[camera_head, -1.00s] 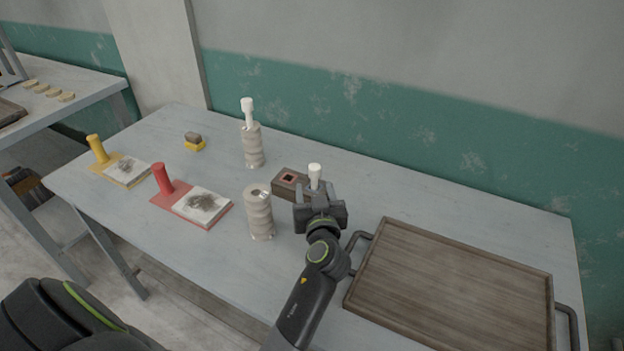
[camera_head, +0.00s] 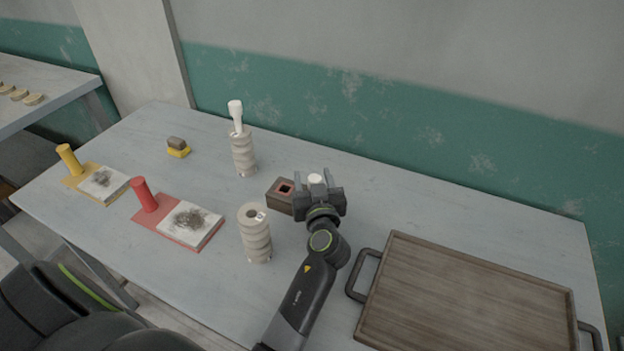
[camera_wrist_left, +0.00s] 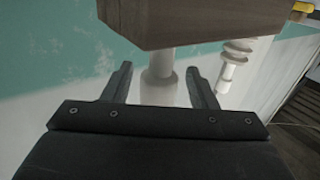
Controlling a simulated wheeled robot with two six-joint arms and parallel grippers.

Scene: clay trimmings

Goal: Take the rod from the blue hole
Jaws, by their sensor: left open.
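A white rod (camera_head: 316,179) stands at the right side of a brown block (camera_head: 279,197). The block's visible hole has a red rim (camera_head: 286,188); no blue rim shows, and the rod's base is hidden behind my gripper. My left gripper (camera_head: 317,188) is open, with one finger on each side of the rod. In the left wrist view the rod (camera_wrist_left: 160,88) is between the two spread fingers (camera_wrist_left: 159,70), with gaps at both sides, and the block (camera_wrist_left: 185,22) is at the top edge. My right gripper is not in view.
A ribbed beige stack (camera_head: 255,235) stands just left of my arm; another (camera_head: 243,155), topped by a white piece, stands behind. A wooden tray (camera_head: 392,240) with dark handles lies at right. Red (camera_head: 170,226) and yellow (camera_head: 82,184) boards are at left. The back right table is clear.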

